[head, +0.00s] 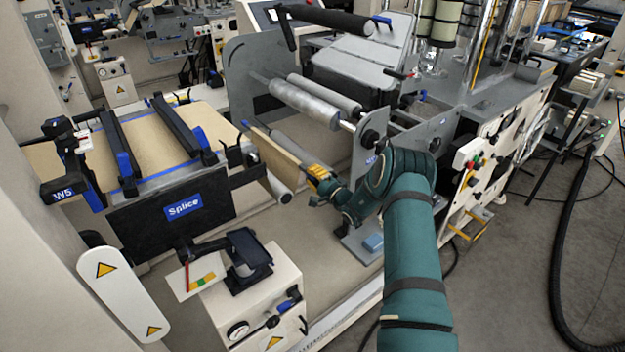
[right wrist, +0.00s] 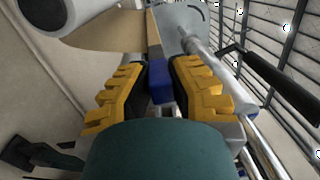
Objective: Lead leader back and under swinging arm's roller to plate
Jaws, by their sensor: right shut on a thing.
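The leader (head: 272,150) is a tan kraft sheet edged by a thin bar with a blue tip at its far end. My right gripper (head: 318,174) is shut on the near end of this bar. In the right wrist view, the blue end block (right wrist: 160,88) sits between the yellow fingers (right wrist: 160,85), and the kraft sheet (right wrist: 105,32) runs off to the upper left. A grey roller (head: 279,188) lies just below and left of the leader; I cannot tell whether it touches. The splice plate (head: 178,208) stands left, with kraft on its top. My left gripper is out of view.
Two grey rollers (head: 305,103) between side plates stand behind the leader. Two black clamp bars (head: 180,125) cross the splice table. A white cabinet (head: 262,290) with a gauge and black bracket stands in front.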

